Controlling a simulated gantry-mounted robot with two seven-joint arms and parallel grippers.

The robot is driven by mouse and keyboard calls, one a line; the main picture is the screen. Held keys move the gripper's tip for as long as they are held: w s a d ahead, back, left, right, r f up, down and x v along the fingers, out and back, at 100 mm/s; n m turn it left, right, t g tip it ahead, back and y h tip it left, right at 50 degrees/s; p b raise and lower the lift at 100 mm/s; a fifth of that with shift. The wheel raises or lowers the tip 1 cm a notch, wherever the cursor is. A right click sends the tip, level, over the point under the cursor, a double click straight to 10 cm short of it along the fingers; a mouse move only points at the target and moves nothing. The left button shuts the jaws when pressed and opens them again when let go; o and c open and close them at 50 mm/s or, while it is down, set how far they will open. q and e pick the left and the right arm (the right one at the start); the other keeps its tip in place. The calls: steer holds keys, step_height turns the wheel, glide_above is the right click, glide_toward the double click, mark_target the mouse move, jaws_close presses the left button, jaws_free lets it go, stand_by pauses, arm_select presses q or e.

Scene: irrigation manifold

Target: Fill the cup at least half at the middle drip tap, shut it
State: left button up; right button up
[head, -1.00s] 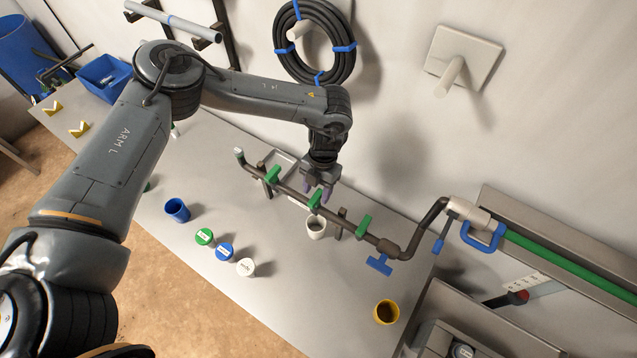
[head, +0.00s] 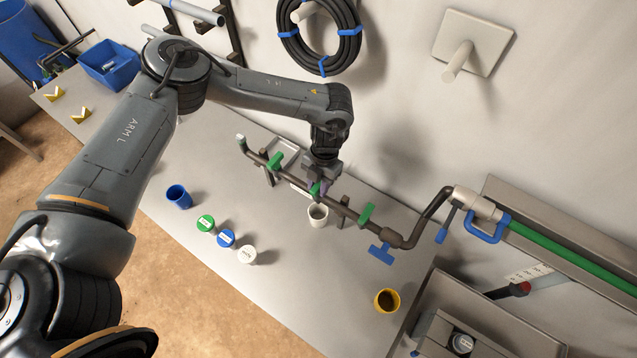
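A dark pipe (head: 339,208) with several green tap handles runs along the back of the bench. A white cup (head: 318,217) stands upright on the bench below the middle tap. Its inside looks grey, and its water level cannot be read. My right gripper is not in view.
A blue cup (head: 179,197), several coloured lidded pots (head: 226,238) and a yellow cup (head: 387,300) stand on the bench. The front of the bench (head: 290,290) is clear.

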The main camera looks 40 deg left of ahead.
arm_select(q)
steer(key=c, duration=0.4)
steer(key=shift+r+n+p, duration=0.1)
steer(key=shift+n+p, duration=0.55)
steer(key=shift+n, duration=0.05)
steer(key=shift+n+h+p, duration=0.3)
steer(key=shift+n+p, duration=0.3)
steer(key=shift+n, duration=0.3)
steer(key=shift+n+p, duration=0.7)
steer(key=shift+n, duration=0.2)
steer(key=shift+n+h+p, duration=0.3)
steer(key=shift+n+p, duration=0.25)
steer(key=shift+n, duration=0.25)
